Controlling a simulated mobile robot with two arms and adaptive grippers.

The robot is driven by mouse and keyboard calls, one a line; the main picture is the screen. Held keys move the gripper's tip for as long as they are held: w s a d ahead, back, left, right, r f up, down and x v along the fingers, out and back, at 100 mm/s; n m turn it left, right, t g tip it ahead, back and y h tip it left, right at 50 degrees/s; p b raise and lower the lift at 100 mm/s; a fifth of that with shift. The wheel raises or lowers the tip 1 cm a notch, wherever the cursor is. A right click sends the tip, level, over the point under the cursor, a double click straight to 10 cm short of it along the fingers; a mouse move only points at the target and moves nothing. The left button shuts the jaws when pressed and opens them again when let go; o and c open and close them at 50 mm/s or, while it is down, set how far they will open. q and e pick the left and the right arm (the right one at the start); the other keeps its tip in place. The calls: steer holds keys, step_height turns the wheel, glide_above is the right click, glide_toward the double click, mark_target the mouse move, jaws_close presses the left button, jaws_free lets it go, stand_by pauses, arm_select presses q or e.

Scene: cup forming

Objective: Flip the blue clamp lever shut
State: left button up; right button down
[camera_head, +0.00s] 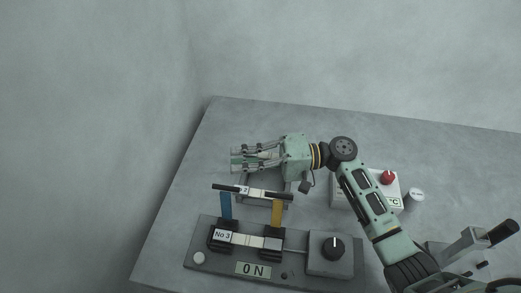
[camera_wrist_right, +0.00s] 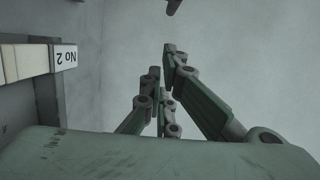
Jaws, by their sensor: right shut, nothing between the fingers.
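The blue clamp lever (camera_head: 225,206) stands upright at the left clamp of the grey fixture (camera_head: 208,258). An orange-yellow lever (camera_head: 277,213) stands upright at the right clamp. A pale bar labelled No 3 (camera_head: 246,240) lies across the two black clamp bases. My right gripper (camera_head: 236,158) is behind the fixture, beyond the blue lever and apart from it, with its fingers pointing left. It is shut and empty; its fingers also show in the right wrist view (camera_wrist_right: 166,75). The blue lever is not seen in the wrist view. My left gripper is out of view.
A bar labelled No 2 (camera_wrist_right: 64,57) lies behind the levers, near my right gripper. A black knob (camera_head: 333,247) is on the fixture's right. A box with a red knob (camera_head: 388,177) stands behind my right arm. The table (camera_head: 185,180) is clear at the left.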

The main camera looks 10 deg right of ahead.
steer(key=shift+s+a+p, duration=0.15)
steer(key=shift+s+p, duration=0.05)
steer(key=shift+s, duration=0.55)
steer(key=shift+s+a+p, duration=0.1)
steer(key=shift+s+p, duration=0.1)
steer(key=shift+s, duration=0.55)
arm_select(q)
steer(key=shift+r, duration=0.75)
arm_select(e)
steer(key=shift+w, duration=0.1)
arm_select(q)
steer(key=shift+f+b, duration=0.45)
steer(key=shift+b, duration=0.05)
arm_select(e)
steer(key=s+r+n, duration=0.1)
steer(key=s+a+n, duration=0.1)
steer(key=n, duration=0.1)
steer(key=shift+s+r+h, duration=0.3)
steer(key=shift+r+h, duration=0.05)
steer(key=shift+h, duration=0.05)
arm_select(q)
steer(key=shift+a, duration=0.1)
arm_select(e)
steer(key=shift+d, duration=0.2)
steer(key=d, duration=1.1)
steer(key=shift+s+d+r, duration=0.35)
steer(key=shift+s+r, duration=0.1)
